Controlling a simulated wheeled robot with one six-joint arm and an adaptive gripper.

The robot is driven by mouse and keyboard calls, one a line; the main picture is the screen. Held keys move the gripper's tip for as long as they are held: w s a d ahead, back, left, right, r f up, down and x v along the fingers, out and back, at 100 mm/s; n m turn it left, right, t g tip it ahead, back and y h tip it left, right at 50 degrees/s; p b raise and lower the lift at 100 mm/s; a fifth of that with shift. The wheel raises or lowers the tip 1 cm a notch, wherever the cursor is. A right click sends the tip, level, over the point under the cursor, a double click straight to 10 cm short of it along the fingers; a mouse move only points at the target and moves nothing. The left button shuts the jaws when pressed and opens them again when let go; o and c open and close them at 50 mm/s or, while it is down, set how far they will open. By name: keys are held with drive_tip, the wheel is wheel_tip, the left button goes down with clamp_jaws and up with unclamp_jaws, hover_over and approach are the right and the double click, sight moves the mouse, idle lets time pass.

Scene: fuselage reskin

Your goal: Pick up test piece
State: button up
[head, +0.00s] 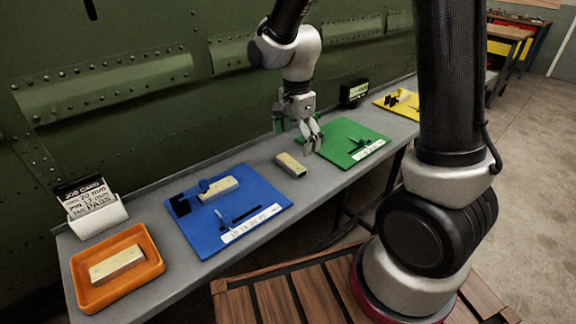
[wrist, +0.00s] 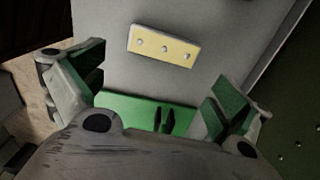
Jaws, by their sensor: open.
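A small pale yellow test piece (head: 290,165) lies on the bare grey bench between the blue and green boards. It also shows in the wrist view (wrist: 163,46), with a few rivet-like dots on its face. My gripper (head: 298,138) is open and empty, above the bench near this piece, on the green board's side. In the wrist view the piece lies ahead of the spread fingers, not between them. A similar piece (head: 218,189) lies on the blue board (head: 188,228), and another (head: 117,263) lies in the orange tray (head: 155,268).
A green board (head: 372,135) with a dark fixture lies right of the loose piece. Farther right are a black box (head: 354,92) and a yellow board (head: 408,110). A job card holder (head: 93,212) stands at the left end. The riveted green panel (head: 110,100) rises behind the bench.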

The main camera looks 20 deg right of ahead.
sight(295, 160)
wheel_tip(295, 160, down, 6)
drive_tip(key=shift+r, duration=0.1)
drive_tip(key=shift+c, duration=0.4)
drive_tip(key=c, duration=0.7)
